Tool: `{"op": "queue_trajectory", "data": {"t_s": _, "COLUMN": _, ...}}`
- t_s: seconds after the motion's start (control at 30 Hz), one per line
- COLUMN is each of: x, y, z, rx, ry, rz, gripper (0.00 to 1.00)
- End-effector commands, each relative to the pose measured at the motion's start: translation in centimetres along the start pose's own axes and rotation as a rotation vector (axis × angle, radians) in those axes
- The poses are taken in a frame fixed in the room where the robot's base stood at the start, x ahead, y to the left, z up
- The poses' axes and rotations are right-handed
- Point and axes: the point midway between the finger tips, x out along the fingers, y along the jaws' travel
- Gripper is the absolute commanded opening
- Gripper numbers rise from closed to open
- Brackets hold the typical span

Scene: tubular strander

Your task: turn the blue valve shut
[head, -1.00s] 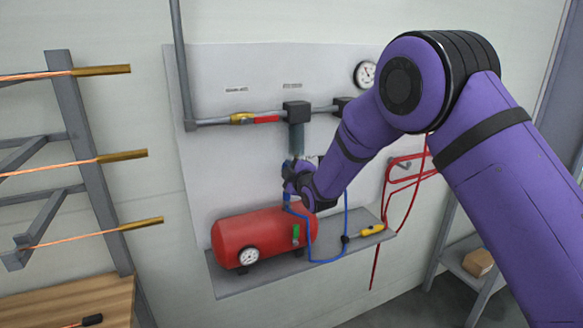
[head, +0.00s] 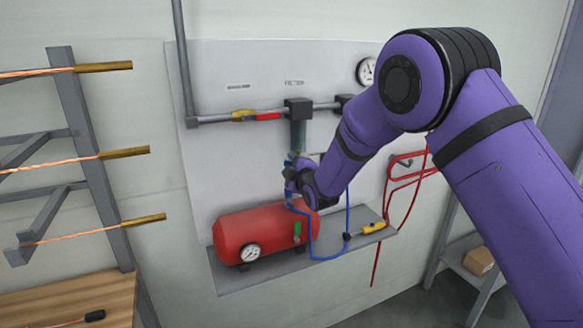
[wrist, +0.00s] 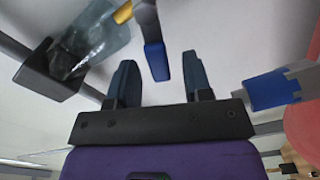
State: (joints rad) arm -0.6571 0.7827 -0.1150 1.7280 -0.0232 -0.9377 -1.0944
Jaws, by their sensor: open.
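In the wrist view, the blue valve handle (wrist: 157,62) hangs on a dark arm, with a brass-coloured part (wrist: 123,12) beside it. My gripper (wrist: 160,80) is open. Its two dark fingers stand on either side of the handle's lower end in the picture, with clear gaps on both sides. I cannot tell how deep the handle sits between them. In the head view, my gripper (head: 292,172) is in front of the panel, below the clear filter bowl. My wrist mostly hides the fingers and the valve there.
A grey pipe with a red-handled valve (head: 267,116) runs above. The filter (head: 298,107) is close above my gripper. A red tank (head: 258,233) with a green handle (head: 297,231) sits on the shelf below. A blue hose (head: 311,240) and yellow-handled part (head: 372,228) are nearby.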

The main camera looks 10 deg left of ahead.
Motion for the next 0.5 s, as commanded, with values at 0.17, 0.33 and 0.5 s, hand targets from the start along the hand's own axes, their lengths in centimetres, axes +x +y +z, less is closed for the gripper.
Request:
{"op": "queue_trajectory", "data": {"t_s": 0.17, "x": -1.1, "y": 0.1, "z": 0.0, "rx": 0.0, "ry": 0.0, "rz": 0.0, "gripper": 0.46}}
{"op": "queue_trajectory", "data": {"t_s": 0.33, "x": -4.1, "y": 0.0, "z": -0.1, "rx": 0.0, "ry": 0.0, "rz": -0.002, "gripper": 0.46}}
{"op": "queue_trajectory", "data": {"t_s": 0.5, "x": -7.3, "y": 0.0, "z": 0.0, "rx": 0.0, "ry": -0.001, "rz": -0.002, "gripper": 0.46}}
